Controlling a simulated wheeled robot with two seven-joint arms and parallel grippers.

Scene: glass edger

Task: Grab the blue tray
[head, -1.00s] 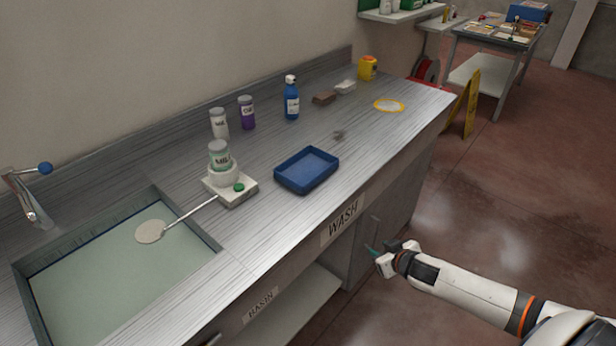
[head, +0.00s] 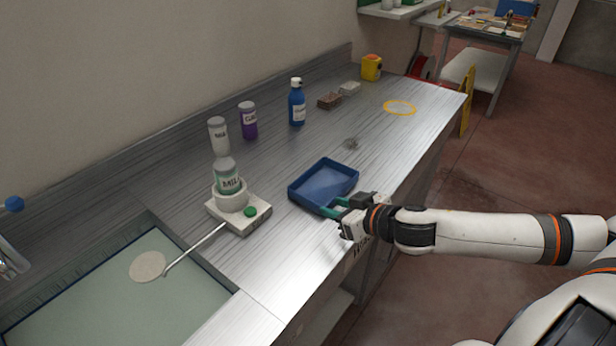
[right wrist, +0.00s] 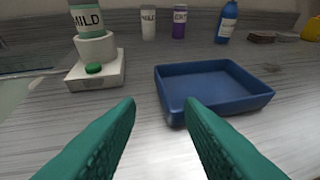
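The blue tray (head: 322,184) is a shallow, empty rectangular tray lying flat on the metal counter near its front edge. My right gripper (head: 334,208) is at the tray's near right corner in the head view. In the right wrist view its green fingers (right wrist: 158,112) are spread apart with nothing between them, and the tray (right wrist: 208,84) lies just ahead and a little to the right. From these views I cannot tell whether a finger touches the tray. My left gripper is not in view.
Left of the tray stands a white device (head: 238,212) with a green button and a bottle on it. A sink (head: 110,300) is at the left. Behind are a blue bottle (head: 297,102), a purple jar (head: 248,120) and brown blocks (head: 330,101). Counter right of the tray is mostly clear.

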